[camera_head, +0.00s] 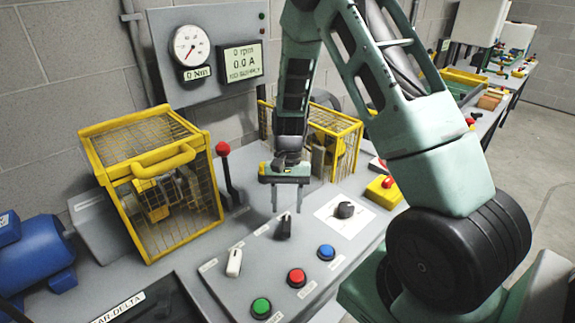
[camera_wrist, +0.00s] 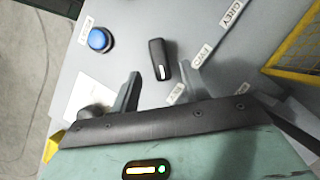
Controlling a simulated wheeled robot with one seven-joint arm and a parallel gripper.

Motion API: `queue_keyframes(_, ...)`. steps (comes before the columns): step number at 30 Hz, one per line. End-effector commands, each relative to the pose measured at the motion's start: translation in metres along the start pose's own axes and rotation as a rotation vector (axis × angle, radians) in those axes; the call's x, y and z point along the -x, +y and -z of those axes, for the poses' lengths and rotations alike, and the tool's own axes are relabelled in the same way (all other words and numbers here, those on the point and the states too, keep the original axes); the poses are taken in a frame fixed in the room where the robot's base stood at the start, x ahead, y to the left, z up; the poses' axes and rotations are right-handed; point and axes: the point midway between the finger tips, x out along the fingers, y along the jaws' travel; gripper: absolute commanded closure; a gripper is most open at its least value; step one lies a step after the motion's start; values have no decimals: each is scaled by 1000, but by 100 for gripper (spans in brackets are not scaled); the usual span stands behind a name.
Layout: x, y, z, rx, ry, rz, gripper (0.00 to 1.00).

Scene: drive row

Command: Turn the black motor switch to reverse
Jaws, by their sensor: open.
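The black motor switch (camera_head: 284,227) is an upright-standing handle on the grey sloping panel. My gripper (camera_head: 287,202) points down just above and behind the switch in the head view. In the wrist view my gripper (camera_wrist: 160,82) has its two fingers apart, with the switch lying just beyond and between the tips. Nothing is held, and I see no contact with the switch.
A white lever switch (camera_head: 234,262), green (camera_head: 261,307), red (camera_head: 297,277) and blue (camera_head: 326,252) buttons sit nearby. A black knob (camera_head: 345,210) stands on a white plate. A red-topped lever (camera_head: 226,170) rises beside the yellow cage (camera_head: 150,150). Another yellow cage (camera_head: 340,125) stands behind my gripper.

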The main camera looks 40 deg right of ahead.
Motion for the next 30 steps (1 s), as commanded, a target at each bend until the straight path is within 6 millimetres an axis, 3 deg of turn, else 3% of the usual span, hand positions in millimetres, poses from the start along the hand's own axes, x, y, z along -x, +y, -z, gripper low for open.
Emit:
queue_keyframes(9, 76, 0, 1, 1, 7, 3, 55)
queue_keyframes(15, 113, 0, 1, 0, 5, 2, 55)
queue_keyframes(21, 130, 0, 1, 0, 3, 0, 55)
queue_keyframes(30, 132, 0, 0, -1, 1, 0, 55)
